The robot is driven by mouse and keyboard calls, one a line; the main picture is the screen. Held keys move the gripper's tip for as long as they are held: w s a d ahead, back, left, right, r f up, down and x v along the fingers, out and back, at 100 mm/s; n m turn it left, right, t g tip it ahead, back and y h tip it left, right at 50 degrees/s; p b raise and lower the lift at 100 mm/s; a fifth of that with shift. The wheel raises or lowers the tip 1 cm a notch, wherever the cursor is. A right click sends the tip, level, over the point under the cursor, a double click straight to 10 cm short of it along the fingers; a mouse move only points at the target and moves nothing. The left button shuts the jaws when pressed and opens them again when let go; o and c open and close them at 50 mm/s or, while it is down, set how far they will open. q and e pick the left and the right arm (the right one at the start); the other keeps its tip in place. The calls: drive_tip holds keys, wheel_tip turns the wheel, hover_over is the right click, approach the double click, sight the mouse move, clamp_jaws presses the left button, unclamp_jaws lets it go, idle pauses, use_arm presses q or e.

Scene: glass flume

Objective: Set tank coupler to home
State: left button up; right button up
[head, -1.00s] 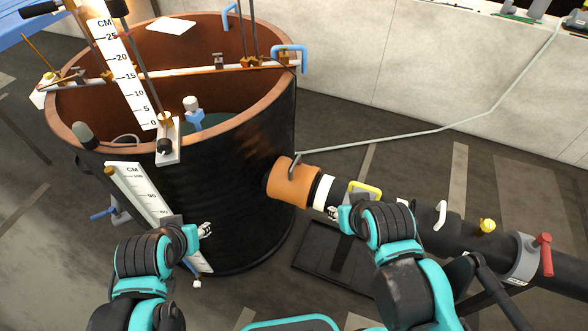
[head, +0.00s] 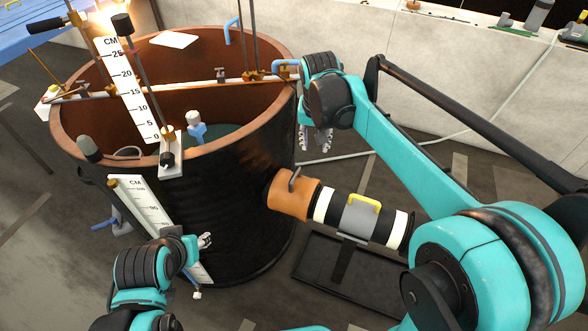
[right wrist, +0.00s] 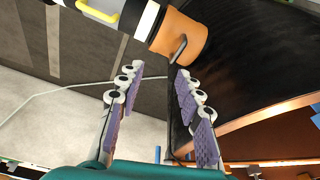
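The tank coupler appears to be the orange cuff (head: 288,197) joining the black tank to the pipe. A grey lever (head: 295,179) stands up from its top. In the right wrist view the orange cuff (right wrist: 182,32) and its lever (right wrist: 179,47) lie beyond the fingertips. My right gripper (head: 316,140) hangs fingers down beside the tank's right rim, above and apart from the coupler. Its fingers (right wrist: 156,84) are spread and empty. My left gripper (head: 206,240) is low in front of the tank, by the lower scale; its finger opening is too small to judge.
The open tank (head: 215,225) fills the left, with a white scale (head: 128,90) and a crossbar over it. A pipe piece with a yellow handle (head: 364,202) runs right from the coupler above a dark floor plate (head: 320,275). A pale wall (head: 440,90) stands behind.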

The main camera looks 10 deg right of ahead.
drive_tip(key=w+a+f+m+g, duration=0.2)
drive_tip(key=w+a+f, duration=0.15)
drive_tip(key=w, duration=0.55)
drive_tip(key=m+g+h, duration=0.1)
drive_tip(key=g, duration=0.1)
approach(295, 173)
drive_tip(key=f+b, duration=0.1)
drive_tip(key=f, duration=0.1)
drive_tip(key=f+b, duration=0.1)
drive_tip(key=f, duration=0.2)
drive_tip(key=s+d+f+b, duration=0.1)
drive_tip(key=f+b, duration=0.1)
drive_tip(key=f, duration=0.1)
drive_tip(key=shift+s+f, duration=0.1)
drive_tip(key=shift+f, duration=0.05)
clamp_jaws()
